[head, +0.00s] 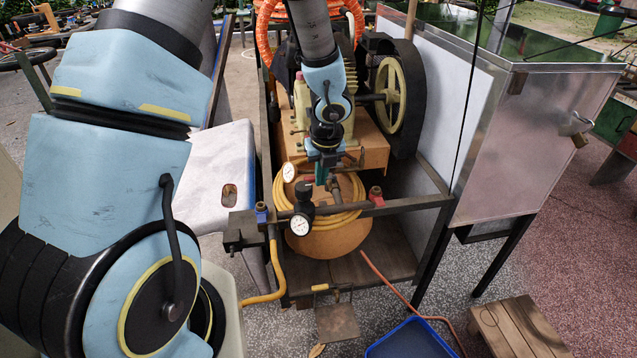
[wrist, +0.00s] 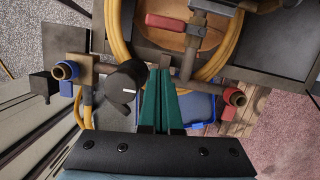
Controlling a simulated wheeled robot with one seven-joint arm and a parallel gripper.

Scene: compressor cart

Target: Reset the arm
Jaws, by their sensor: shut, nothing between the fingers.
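My arm reaches from the left side of the head view over the compressor cart (head: 430,200). My gripper (head: 321,181) hangs above the cart's front part, over the coiled yellow hose (head: 345,218) and the orange tank (head: 335,240). In the wrist view my gripper's two green fingers (wrist: 160,72) are together with nothing between them. Beneath the fingers is a pipe with fittings. A red-handled valve (wrist: 165,22) is just above the fingertips in the wrist view. Whether the fingers touch any pipe cannot be told.
Two pressure gauges (head: 300,225) stand close to my gripper. A blue-handled valve (head: 262,212) and a red one (head: 376,196) sit on the front bar. A flywheel (head: 391,95) is behind right, a metal cabinet (head: 540,130) at right. A blue bin (head: 410,340) and wooden stool (head: 515,325) stand in front.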

